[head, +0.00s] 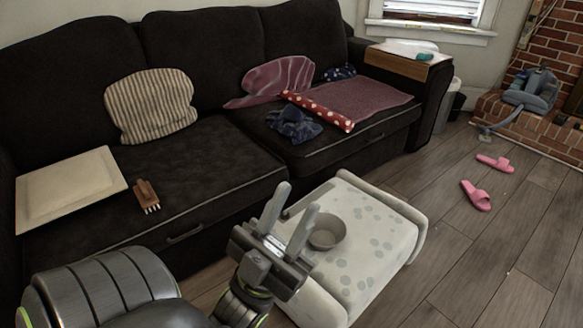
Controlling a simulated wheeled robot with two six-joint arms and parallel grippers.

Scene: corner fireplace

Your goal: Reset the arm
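My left gripper (293,215) is in the lower middle of the head view. Its two grey fingers point up and stand apart with nothing between them. It is in front of the left part of a white spotted low table or ottoman (375,235). A grey bowl (327,232) rests on that top, just right of the fingers. Part of my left arm fills the lower left of the view. My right gripper is not in view.
A dark sofa (215,150) spans the back, holding a striped pillow (150,105), a white board (70,188), a brown brush (147,195) and a red dotted roll (318,111). Pink slippers (476,195) lie on the wooden floor (480,260), which is otherwise mostly clear at right.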

